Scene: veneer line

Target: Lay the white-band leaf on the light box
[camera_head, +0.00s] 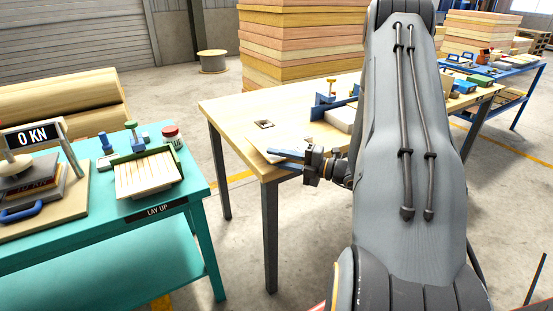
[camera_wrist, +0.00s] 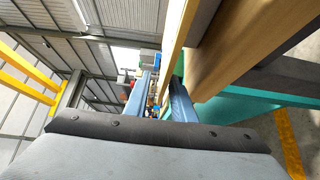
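My gripper (camera_head: 275,158) is at the front left corner of the wooden table, its two blue fingers pointing left, one above the other. The fingers also show in the wrist view (camera_wrist: 158,100), with a clear gap between them. A thin pale sheet (camera_head: 258,145) lies on the tabletop at that corner, close to the upper finger; no white band can be made out on it. In the wrist view a long pale edge (camera_wrist: 178,40) runs down towards the gap; I cannot tell whether it is sheet or tabletop. I cannot tell which object is the light box.
The wooden table (camera_head: 225,105) also holds a blue fixture (camera_head: 322,108) and a pale block (camera_head: 340,119). A teal table (camera_head: 100,215) at left carries a tray of pale strips (camera_head: 148,174), a red-capped jar (camera_head: 172,137) and a press. Open floor separates the tables.

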